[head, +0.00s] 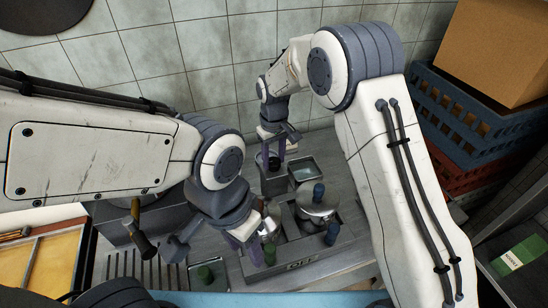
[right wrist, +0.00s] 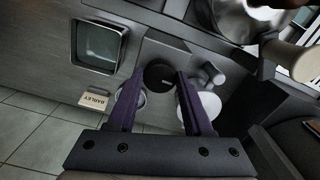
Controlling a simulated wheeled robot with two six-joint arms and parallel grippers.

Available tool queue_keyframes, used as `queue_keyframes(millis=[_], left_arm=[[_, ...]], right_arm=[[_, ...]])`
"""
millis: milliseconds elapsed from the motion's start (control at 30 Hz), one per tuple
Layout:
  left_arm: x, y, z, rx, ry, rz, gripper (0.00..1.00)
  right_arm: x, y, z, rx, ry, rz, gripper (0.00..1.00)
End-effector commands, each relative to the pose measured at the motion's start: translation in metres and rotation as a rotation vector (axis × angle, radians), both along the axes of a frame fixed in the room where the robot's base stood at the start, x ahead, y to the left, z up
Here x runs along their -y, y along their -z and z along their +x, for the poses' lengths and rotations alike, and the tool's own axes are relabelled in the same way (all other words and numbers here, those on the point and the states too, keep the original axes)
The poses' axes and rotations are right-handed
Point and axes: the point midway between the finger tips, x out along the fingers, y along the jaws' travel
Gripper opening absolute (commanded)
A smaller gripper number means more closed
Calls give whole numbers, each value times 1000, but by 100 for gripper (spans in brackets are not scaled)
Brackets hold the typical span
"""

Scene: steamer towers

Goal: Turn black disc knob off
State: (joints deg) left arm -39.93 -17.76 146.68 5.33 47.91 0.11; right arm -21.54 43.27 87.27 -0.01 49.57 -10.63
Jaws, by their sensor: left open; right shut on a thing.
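The black disc knob (right wrist: 163,74) shows between the purple fingers of my right gripper (right wrist: 161,82) in the right wrist view. That gripper is shut on it, with one finger at each side. In the head view my right gripper (head: 275,158) is at the back of the counter, and the dark knob (head: 273,163) is partly hidden by its fingers. My left gripper (head: 246,246) is open and lower in the head view, near a metal pot (head: 268,226). The knob's marked position cannot be read.
A square metal basin (head: 303,168) lies right of the knob. A small card reading BARLEY (right wrist: 93,101) shows in the right wrist view. Crates (head: 470,120) with a cardboard box (head: 500,50) stand at right.

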Motion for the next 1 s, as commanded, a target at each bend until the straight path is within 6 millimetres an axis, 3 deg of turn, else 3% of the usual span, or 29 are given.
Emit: queue_keyframes(millis=[200, 233, 300, 667, 767, 1000], left_arm=[[0, 0, 0, 0, 0, 0, 50], [0, 0, 0, 0, 0, 0, 50], [0, 0, 0, 0, 0, 0, 50], [0, 2, 0, 0, 0, 0, 50], [0, 6, 0, 0, 0, 0, 50], [0, 17, 0, 0, 1, 0, 50]], right_arm=[[0, -1, 1, 5, 2, 2, 0], [0, -1, 1, 5, 2, 2, 62], [0, -1, 1, 5, 3, 2, 81], [-1, -4, 1, 5, 3, 2, 81], [-1, -15, 2, 7, 3, 3, 81], [-1, -62, 2, 10, 3, 4, 81]])
